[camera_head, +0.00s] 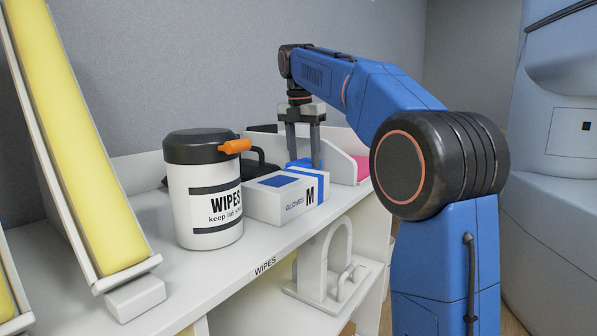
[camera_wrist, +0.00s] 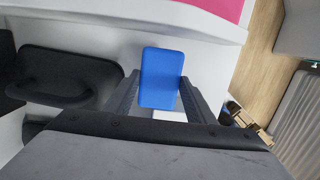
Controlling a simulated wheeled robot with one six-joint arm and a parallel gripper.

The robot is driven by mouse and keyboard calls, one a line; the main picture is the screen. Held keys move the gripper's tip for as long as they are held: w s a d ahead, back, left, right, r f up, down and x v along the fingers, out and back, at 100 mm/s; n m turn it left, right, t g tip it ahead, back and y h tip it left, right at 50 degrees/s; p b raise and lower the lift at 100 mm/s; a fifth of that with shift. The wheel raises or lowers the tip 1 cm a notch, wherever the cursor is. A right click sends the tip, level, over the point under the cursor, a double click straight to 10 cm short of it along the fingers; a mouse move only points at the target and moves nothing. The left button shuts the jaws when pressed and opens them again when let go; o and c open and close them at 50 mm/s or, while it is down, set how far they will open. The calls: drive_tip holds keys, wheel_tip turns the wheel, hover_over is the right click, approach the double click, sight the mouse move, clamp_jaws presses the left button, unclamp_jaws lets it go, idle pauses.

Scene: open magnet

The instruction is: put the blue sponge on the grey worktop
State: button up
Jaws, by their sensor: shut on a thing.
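The blue sponge (camera_wrist: 162,78) is between the two fingers of my gripper (camera_head: 303,160) in the wrist view, and both fingers close on its sides. In the head view my gripper points down behind the white glove box, and its fingertips are partly hidden. The sponge is hard to tell from the blue of the box there. A pale grey-white counter top (camera_head: 215,262) runs under the canister and the box. I cannot tell whether this is the grey worktop.
A white wipes canister (camera_head: 205,205) with an orange tab stands left of the glove box (camera_head: 283,198). A dark object (camera_wrist: 70,75) lies beside my gripper. A pink item (camera_head: 362,168) is at the right end. Tilted yellow panels (camera_head: 75,130) stand left. A white shelf is below.

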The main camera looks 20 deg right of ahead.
sight(303, 161)
drive_tip(key=shift+f, duration=2.05)
drive_tip(key=shift+f, duration=0.1)
drive_tip(key=o, duration=1)
